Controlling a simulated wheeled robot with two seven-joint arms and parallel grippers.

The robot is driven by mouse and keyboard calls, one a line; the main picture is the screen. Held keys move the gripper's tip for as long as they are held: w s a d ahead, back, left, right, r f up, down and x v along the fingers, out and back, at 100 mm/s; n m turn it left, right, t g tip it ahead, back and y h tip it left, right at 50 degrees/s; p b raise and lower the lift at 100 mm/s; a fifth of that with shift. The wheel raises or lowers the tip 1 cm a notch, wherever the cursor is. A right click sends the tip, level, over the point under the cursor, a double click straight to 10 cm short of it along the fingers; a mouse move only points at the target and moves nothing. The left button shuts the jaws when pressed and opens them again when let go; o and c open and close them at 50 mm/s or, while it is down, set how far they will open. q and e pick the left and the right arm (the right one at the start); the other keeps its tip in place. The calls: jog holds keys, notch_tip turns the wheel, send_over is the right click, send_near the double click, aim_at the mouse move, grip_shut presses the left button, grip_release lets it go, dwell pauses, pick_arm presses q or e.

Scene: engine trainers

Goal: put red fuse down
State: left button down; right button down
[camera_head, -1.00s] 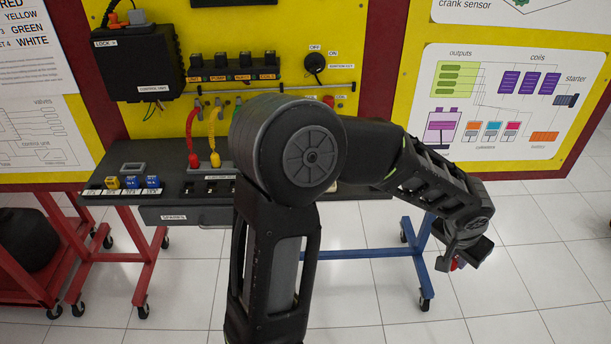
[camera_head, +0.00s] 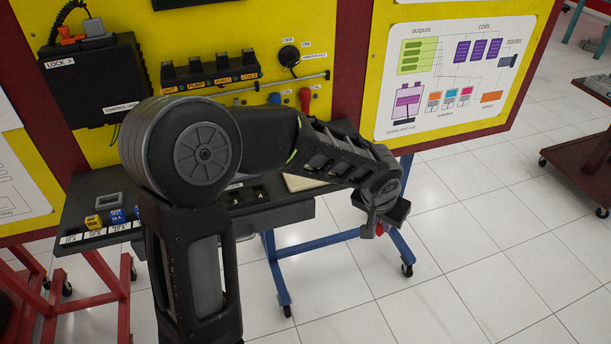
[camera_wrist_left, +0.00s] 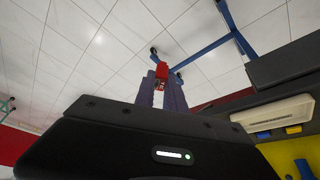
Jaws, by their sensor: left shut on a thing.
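My left gripper (camera_head: 377,226) is at the right of the head view, past the right end of the dark bench (camera_head: 282,212) and above the open floor. It is shut on the red fuse (camera_head: 379,230), of which only a small part shows there. In the left wrist view the red fuse (camera_wrist_left: 161,70) sits between the two fingertips of the left gripper (camera_wrist_left: 160,84), clear of any surface. My left arm hides the middle of the bench. The right gripper is in neither view.
A blue fuse (camera_head: 118,217) and a yellow fuse (camera_head: 93,222) stand on the bench's left part. A cream pad (camera_head: 302,183) lies near its right end. The yellow panel (camera_head: 345,75) rises behind. A dark cart (camera_head: 583,160) stands far right, with clear tiled floor between.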

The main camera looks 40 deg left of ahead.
pick_arm(q)
jog(key=w+a+r+n+y, duration=0.1)
jog(key=a+r+n, duration=0.2)
jog(key=a, duration=0.4)
jog(key=w+a+r+n+g+y, duration=0.1)
jog(key=a+r+n, duration=0.3)
jog(key=a+r, duration=0.2)
jog(key=w+a+r+n+y+b, duration=0.1)
jog(key=a+r+n, duration=0.3)
jog(key=a, duration=0.6)
jog(key=shift+w+r+g+y, duration=0.3)
jog(key=shift+g, duration=0.1)
jog(key=shift+f, duration=0.15)
notch_tip(320, 180, down, 6)
jog(key=shift+f, duration=0.1)
notch_tip(320, 180, down, 3)
jog(key=shift+p, duration=0.5)
jog(key=shift+f, duration=0.3)
jog(key=shift+d, duration=0.1)
